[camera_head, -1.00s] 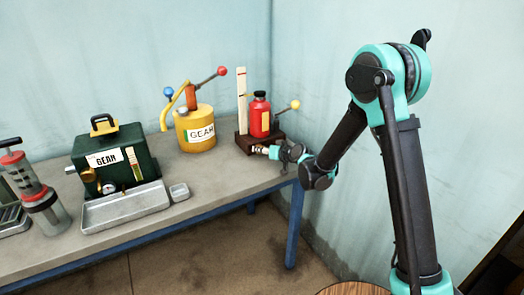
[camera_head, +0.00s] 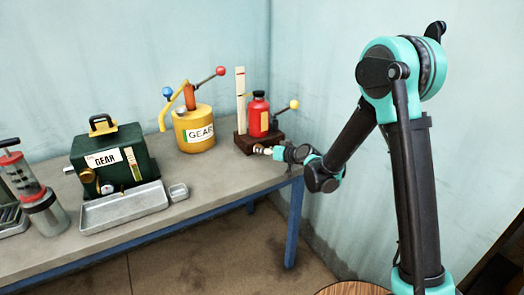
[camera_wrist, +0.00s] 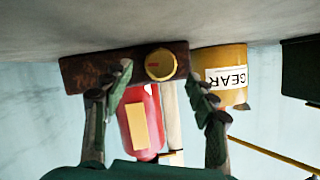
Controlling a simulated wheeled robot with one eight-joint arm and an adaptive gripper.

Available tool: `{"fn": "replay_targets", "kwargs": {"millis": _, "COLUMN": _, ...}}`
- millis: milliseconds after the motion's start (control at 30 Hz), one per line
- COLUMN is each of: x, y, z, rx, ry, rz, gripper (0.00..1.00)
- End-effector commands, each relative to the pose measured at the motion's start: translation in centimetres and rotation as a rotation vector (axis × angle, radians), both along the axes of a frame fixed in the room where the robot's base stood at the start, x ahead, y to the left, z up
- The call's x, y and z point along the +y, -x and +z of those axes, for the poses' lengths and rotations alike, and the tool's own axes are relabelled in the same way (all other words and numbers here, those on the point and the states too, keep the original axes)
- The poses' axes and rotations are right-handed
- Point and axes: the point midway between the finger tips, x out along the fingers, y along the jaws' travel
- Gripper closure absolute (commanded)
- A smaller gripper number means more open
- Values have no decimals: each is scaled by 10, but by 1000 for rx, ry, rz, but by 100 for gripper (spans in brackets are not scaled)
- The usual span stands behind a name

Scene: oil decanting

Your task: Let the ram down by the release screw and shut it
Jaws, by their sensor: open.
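The red jack (camera_head: 258,117) stands upright on a dark brown base (camera_head: 243,143) at the bench's right end. A yellow-tipped lever (camera_head: 294,104) shows on its right side. A brass release screw (camera_head: 258,149) sticks out of the front of the base. In the wrist view, which is upside down, the round screw (camera_wrist: 160,64) faces me, with the red jack (camera_wrist: 139,122) below it. My gripper (camera_wrist: 158,88) is open, its fingers on either side of the line to the screw. In the head view, my gripper (camera_head: 277,152) is just right of the screw. Contact cannot be told.
A pale upright scale (camera_head: 240,95) stands behind the jack's left side. A yellow GEAR can (camera_head: 194,130) with levers is further left. The bench front is clear near my gripper.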

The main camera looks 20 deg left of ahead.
Motion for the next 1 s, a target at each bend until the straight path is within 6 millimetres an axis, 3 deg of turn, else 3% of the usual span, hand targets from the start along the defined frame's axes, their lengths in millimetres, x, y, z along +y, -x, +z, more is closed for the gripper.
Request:
{"fn": "replay_targets", "kwargs": {"millis": 200, "x": -38, "y": 24, "z": 17, "rx": 0, "ry": 1, "rz": -2, "gripper": 42}}
{"fn": "replay_targets", "kwargs": {"millis": 400, "x": -60, "y": 38, "z": 27, "rx": 1, "ry": 1, "rz": -1, "gripper": 42}}
{"fn": "replay_targets", "kwargs": {"millis": 1000, "x": -77, "y": 45, "z": 32, "rx": 6, "ry": 12, "rz": -7, "gripper": 42}}
